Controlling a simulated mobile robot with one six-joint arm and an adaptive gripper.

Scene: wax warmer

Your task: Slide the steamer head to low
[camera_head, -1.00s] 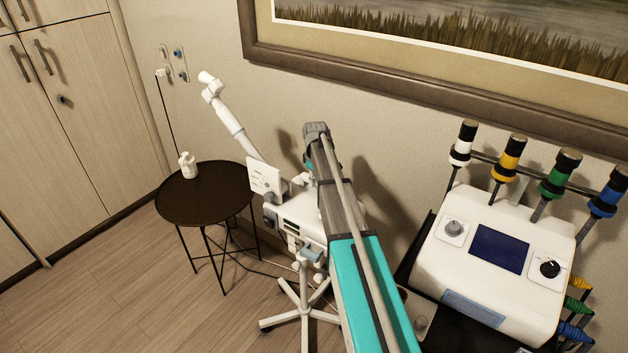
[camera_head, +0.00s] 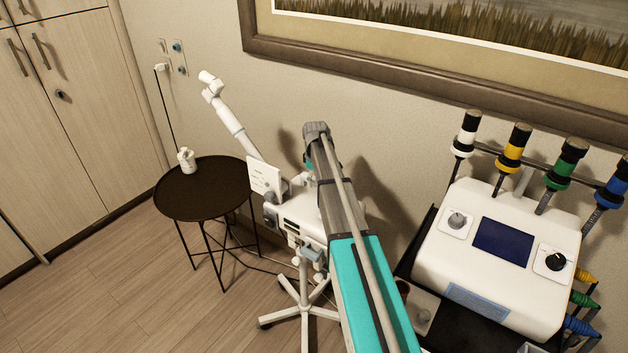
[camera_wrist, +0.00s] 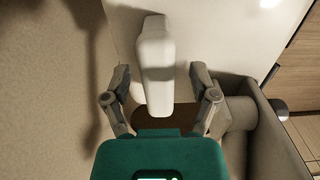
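The white steamer stands on a wheeled base (camera_head: 304,305). Its slanted white arm (camera_head: 232,123) carries a jointed head (camera_head: 211,85) at the top left, raised well above the body. A white panel (camera_head: 264,176) and the steamer body (camera_head: 304,222) are partly hidden behind my arm. In the wrist view, my gripper (camera_wrist: 162,92) is open, with one finger on each side of a white, rounded, elongated part (camera_wrist: 155,65). Gaps show between this part and both fingers. I cannot tell which steamer part it is. In the head view my fingers are hidden.
A round dark table (camera_head: 204,205) with a small white bottle (camera_head: 187,160) stands to the left. A white device (camera_head: 500,262) with a blue screen and several coloured holders stands close on the right. The wall and framed picture (camera_head: 430,70) are behind. Floor is free at lower left.

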